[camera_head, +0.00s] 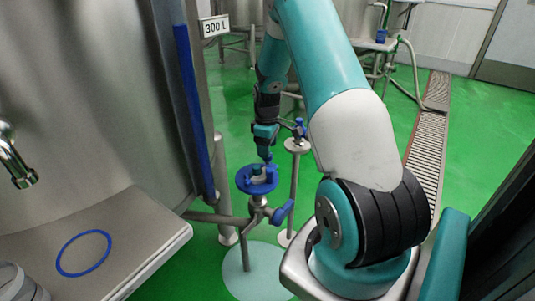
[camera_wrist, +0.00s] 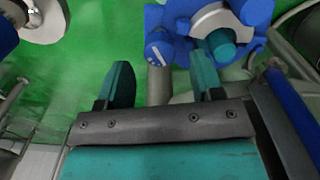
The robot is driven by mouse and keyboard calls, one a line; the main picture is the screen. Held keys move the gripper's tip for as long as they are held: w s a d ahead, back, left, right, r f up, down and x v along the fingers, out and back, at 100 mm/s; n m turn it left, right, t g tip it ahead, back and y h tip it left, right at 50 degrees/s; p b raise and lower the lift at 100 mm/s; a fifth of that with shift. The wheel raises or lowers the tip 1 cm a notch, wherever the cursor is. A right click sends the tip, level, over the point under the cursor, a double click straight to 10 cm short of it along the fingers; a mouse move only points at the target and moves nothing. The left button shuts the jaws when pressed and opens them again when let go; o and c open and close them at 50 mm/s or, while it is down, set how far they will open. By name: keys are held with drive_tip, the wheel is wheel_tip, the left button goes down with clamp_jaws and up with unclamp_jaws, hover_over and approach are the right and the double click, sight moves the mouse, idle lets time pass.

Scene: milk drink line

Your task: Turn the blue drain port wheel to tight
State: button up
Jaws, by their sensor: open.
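Blue parts with a grey curved piece (camera_wrist: 210,20) lie beyond the right finger. A blue knob with a white mark (camera_wrist: 158,50) shows beyond the gap.
A blue lever (camera_head: 283,212) is on the pipe below right of the wheel. A post with a round top (camera_head: 297,146) stands close to its right. The steel tank (camera_head: 95,90) and a ledge with a blue ring (camera_head: 62,259) are left.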

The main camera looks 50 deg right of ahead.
drive_tip(key=shift+f, duration=1.25)
drive_tip(key=c, duration=0.9)
